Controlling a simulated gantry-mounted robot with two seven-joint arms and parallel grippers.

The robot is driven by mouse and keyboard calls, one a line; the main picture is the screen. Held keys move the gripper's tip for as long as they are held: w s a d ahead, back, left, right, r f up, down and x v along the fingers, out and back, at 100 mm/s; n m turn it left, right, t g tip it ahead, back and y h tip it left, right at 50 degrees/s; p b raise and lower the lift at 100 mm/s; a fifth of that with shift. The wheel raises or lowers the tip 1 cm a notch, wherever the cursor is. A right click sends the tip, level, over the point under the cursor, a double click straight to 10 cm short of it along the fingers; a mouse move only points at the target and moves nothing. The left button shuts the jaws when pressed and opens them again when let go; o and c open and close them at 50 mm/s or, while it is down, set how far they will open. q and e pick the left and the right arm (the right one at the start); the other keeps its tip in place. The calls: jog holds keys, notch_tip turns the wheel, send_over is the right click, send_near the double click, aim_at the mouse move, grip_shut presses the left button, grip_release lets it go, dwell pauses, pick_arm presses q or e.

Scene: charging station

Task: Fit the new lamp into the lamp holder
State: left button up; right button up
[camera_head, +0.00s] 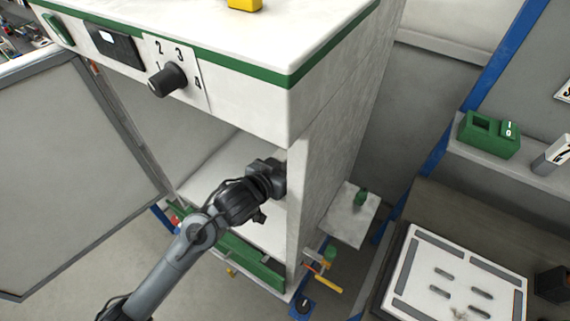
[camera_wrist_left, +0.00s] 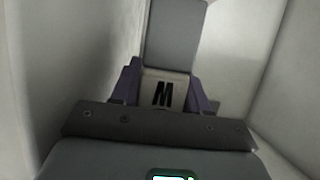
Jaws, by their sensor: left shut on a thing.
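My left arm reaches into the open front of the white cabinet (camera_head: 330,170). My left gripper (camera_head: 272,178) is inside near the right wall, and its fingertips are hard to make out in the head view. In the left wrist view, the purple fingers of my left gripper (camera_wrist_left: 165,98) are shut on a pale block marked "M" (camera_wrist_left: 161,89), which I take to be the new lamp. A grey rectangular part (camera_wrist_left: 174,35) shows just beyond the block; I cannot tell if they are joined. I cannot make out the lamp holder. My right gripper is not in view.
The cabinet door (camera_head: 75,175) stands open at the left. A dial (camera_head: 167,80) sits on the upper front panel. Pale walls stand close on both sides in the left wrist view. A green box (camera_head: 488,137) and a slotted white plate (camera_head: 455,280) are at the right.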

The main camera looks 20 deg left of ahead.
pick_arm(q)
jog(key=shift+p, duration=0.55)
dwell(0.8)
dwell(0.4)
jog(key=shift+f+b, duration=0.65)
jog(key=shift+f, duration=0.35)
jog(key=shift+f+b, duration=0.6)
jog(key=shift+f, duration=0.45)
jog(key=o, duration=1.2)
jog(key=shift+c, duration=0.2)
jog(key=shift+s+r, duration=0.1)
jog(key=p+v, duration=0.1)
jog(key=v, duration=0.9)
jog(key=shift+s, duration=0.25)
